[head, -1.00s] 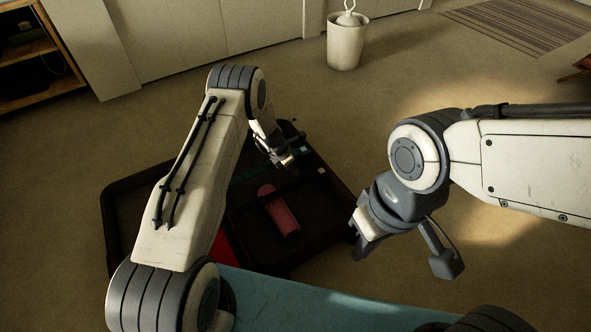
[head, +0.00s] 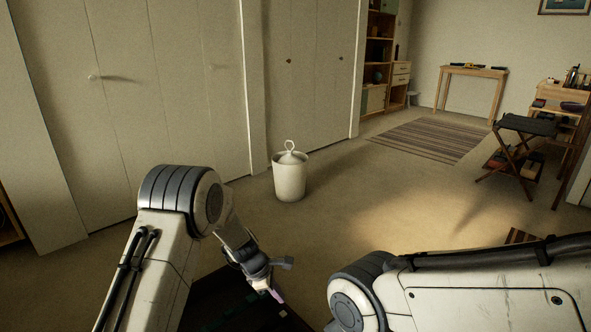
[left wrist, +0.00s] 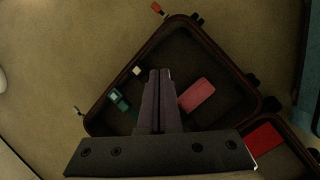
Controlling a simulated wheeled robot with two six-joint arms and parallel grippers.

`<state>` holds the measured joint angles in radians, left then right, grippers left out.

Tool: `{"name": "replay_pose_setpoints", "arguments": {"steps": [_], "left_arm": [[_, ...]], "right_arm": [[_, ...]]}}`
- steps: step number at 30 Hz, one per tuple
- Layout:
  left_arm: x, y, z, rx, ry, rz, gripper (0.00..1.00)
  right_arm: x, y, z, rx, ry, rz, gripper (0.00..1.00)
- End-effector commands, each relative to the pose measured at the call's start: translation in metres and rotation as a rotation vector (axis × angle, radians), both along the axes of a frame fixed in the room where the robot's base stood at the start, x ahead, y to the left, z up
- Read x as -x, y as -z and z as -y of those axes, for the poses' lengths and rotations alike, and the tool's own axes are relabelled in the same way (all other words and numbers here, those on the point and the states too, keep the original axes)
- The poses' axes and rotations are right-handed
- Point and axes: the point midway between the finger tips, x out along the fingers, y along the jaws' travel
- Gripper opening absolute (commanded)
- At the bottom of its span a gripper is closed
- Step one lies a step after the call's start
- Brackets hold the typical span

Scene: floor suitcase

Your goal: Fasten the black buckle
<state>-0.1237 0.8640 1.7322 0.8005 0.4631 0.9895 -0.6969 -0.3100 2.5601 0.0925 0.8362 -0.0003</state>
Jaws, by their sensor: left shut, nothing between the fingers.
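The open suitcase lies on the floor; its dark rim (left wrist: 216,47) shows in the left wrist view, and only a dark corner of it (head: 222,299) shows in the head view. My left gripper (head: 276,292) is above that corner. In the left wrist view its fingers (left wrist: 159,76) are together and empty, seen over the inside of the case. I cannot make out the black buckle for certain; small dark fittings (left wrist: 271,104) stick out at the case's right edge. My right arm shows at the lower right of the head view, but its gripper is out of frame.
A white lidded bin (head: 289,177) stands beyond. A folding stool (head: 523,146) is at right.

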Motion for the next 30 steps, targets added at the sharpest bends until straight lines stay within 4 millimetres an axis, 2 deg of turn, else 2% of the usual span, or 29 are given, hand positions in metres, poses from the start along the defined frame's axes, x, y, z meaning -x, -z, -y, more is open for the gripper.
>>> {"name": "replay_pose_setpoints", "arguments": {"steps": [1, 5, 6, 9, 12, 15, 21, 26, 30], "left_arm": [[0.020, -0.038, 0.021, -0.018, 0.157, 0.037, 0.00], [0.080, -0.104, 0.054, -0.070, 0.559, 0.115, 0.00], [0.100, -0.122, 0.060, -0.088, 0.681, 0.141, 0.00], [0.153, -0.162, 0.069, -0.129, 0.983, 0.201, 0.00], [0.207, -0.193, 0.067, -0.171, 1.275, 0.255, 0.00], [0.250, -0.213, 0.057, -0.210, 1.523, 0.300, 0.00], [0.311, -0.234, 0.030, -0.274, 1.898, 0.362, 0.00], [0.346, -0.241, 0.006, -0.320, 2.144, 0.397, 0.00], [0.347, -0.274, 0.003, -0.322, 2.167, 0.394, 0.00]], "right_arm": [[0.000, -0.007, 0.000, 0.000, 0.000, 0.000, 0.00], [0.000, -0.014, 0.000, 0.000, 0.000, 0.000, 0.00], [0.000, -0.017, 0.000, 0.000, 0.000, 0.000, 0.00], [0.000, -0.022, 0.000, 0.000, 0.000, 0.000, 0.00], [0.000, -0.028, 0.000, 0.000, 0.000, 0.000, 0.00], [0.000, -0.032, 0.000, 0.000, 0.000, 0.000, 0.00], [0.000, -0.039, 0.000, 0.000, 0.000, 0.000, 0.00], [0.000, -0.044, 0.000, 0.000, 0.000, 0.000, 0.00], [0.000, -0.077, 0.000, 0.000, 0.000, 0.000, 0.00]]}}
